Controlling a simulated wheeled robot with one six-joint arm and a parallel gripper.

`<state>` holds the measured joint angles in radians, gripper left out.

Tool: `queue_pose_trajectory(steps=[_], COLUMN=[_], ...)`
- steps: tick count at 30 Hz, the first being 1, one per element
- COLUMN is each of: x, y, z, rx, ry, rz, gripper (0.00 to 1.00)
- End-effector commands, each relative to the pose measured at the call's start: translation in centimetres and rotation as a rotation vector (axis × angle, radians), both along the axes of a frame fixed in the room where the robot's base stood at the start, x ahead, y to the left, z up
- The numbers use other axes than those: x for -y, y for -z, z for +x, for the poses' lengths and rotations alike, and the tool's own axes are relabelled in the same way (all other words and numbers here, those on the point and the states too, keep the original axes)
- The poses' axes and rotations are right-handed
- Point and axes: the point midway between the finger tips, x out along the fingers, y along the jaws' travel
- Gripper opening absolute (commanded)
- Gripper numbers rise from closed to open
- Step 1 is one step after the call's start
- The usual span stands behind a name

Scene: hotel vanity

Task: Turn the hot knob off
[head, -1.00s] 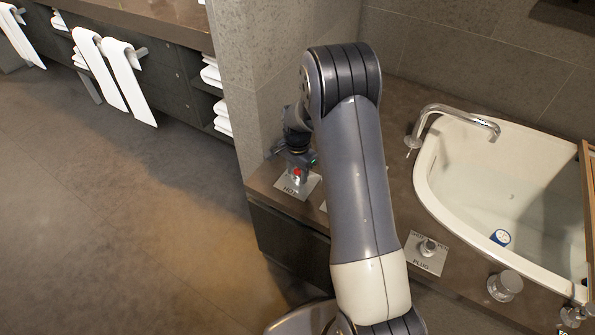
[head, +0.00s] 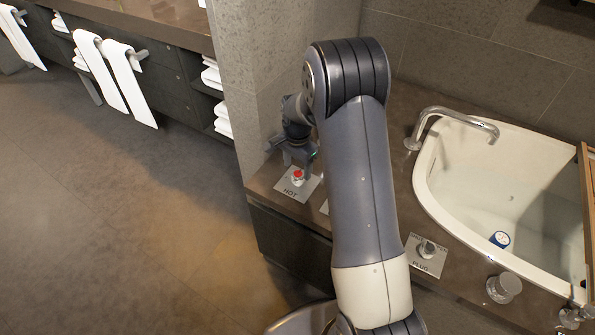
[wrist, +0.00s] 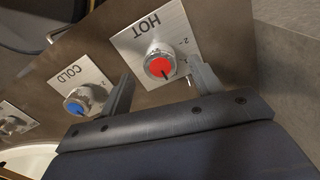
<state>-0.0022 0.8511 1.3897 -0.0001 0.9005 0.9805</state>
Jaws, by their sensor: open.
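The hot knob (head: 297,176) has a red cap and sits on a metal plate marked HOT at the left end of the counter. In the wrist view the hot knob (wrist: 159,67) shows a dark pointer line toward the bottom of the picture. My gripper (head: 285,150) is above and just behind the knob in the head view. In the wrist view my gripper (wrist: 163,85) is open and empty, its fingers spread on either side below the red knob, apart from it. The knob's far side is partly hidden in the head view.
The cold knob (wrist: 80,101) with a blue cap stands close beside my left finger. A plug control (head: 427,249) and a basin (head: 480,190) with a faucet (head: 450,112) lie to the right. A wall (head: 285,75) stands close behind the counter's left end.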

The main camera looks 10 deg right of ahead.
Motion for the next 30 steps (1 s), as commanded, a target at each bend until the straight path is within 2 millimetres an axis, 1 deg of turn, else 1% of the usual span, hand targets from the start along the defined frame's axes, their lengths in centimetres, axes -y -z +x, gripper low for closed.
queue_pose_trajectory(steps=[1, 6, 9, 12, 16, 24, 27, 30], x=[0.0, 0.0, 0.0, 0.0, 0.0, 0.0, 0.0, 0.0], y=[-1.5, -4.7, -6.0, -6.8, -7.1, -7.0, -6.6, -5.5], z=[0.1, 0.0, 0.0, 0.0, 0.0, 0.0, 0.0, -0.1], rx=[0.005, 0.004, 0.003, 0.001, 0.0, 0.0, -0.001, -0.004], ry=[0.0, 0.0, 0.0, 0.0, 0.0, 0.0, 0.0, 0.0], rz=[0.0, 0.0, -0.001, 0.0, 0.0, 0.0, 0.0, 0.0], gripper=[0.61, 0.61, 0.61, 0.61, 0.61, 0.61, 0.61, 0.61])
